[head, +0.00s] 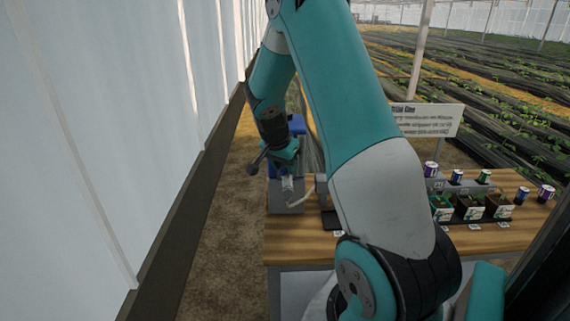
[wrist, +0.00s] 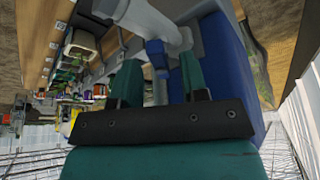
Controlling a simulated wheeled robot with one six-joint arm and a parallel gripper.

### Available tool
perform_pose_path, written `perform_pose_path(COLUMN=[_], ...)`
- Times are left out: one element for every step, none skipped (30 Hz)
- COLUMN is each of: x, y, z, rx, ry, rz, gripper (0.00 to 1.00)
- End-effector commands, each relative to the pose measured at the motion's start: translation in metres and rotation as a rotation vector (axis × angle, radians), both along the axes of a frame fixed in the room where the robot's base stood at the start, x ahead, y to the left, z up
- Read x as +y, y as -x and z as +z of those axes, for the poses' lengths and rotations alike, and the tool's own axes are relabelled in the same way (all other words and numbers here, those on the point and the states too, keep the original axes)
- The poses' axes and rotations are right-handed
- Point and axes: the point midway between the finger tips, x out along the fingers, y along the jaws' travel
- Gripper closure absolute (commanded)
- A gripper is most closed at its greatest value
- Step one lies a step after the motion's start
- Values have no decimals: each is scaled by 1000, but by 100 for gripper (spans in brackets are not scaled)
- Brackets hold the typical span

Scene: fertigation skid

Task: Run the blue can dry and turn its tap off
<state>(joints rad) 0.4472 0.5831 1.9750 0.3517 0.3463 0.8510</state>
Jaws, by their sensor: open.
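The blue can (head: 297,124) stands at the left end of the bench in the head view, largely hidden behind my arm. In the wrist view its blue side (wrist: 228,65) fills the right. A small blue tap handle (wrist: 155,54) sits on a pale grey pipe just beyond my fingertips. My gripper (wrist: 160,78) is open, its two teal fingers apart either side of the line to the handle. I cannot tell whether they touch it. In the head view my gripper (head: 287,182) is in front of the can, low over a grey stand (head: 285,203).
A wooden bench (head: 300,245) runs to the right.

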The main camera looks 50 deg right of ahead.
Motion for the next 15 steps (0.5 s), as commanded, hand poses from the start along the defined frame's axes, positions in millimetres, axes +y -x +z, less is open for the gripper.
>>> perform_pose_path(x=[-1,-1,-1,-1,-1,-1,-1,-1,-1,-1,-1,-1,-1,-1,-1], y=[0,0,0,0,0,0,0,0,0,0,0,0,0,0,0], z=[-2,-2,-3,-3,-3,-3,-3,-3,-2,-2,-2,-2,-2,-2,-2], rx=[0,0,0,-1,-1,-1,-1,-1,-1,-1,-1,0,0,0,0], ry=[0,0,0,0,0,0,0,0,0,0,0,0,0,0,0], rz=[0,0,0,0,0,0,0,0,0,0,0,1,1,1,1], gripper=[60,60,60,60,60,60,60,60,60,66,73,83,89,96,100])
